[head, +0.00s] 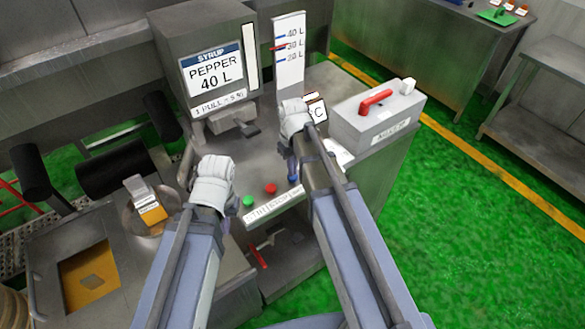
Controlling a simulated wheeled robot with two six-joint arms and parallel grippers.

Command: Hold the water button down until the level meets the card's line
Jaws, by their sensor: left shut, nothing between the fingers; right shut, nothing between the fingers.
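The card (213,75) on the grey dispenser reads SYRUP, PEPPER, 40 L. A white level gauge (290,72) beside it has blue marks at 40 L, 30 L and 20 L and a red pointer (279,48) close to the 30 L mark. A blue button (293,179) sits at the front of the panel, its label hidden by my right arm. My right gripper (291,104) is shut and empty above the panel, in front of the gauge. My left gripper (217,163) is shut and empty, left of the buttons.
A green button (249,201) and a red button (271,188) sit left of the blue one. A grey box (380,122) with a red handle (376,101) and white knob stands at right. A °C display is partly hidden. Open green floor lies at right.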

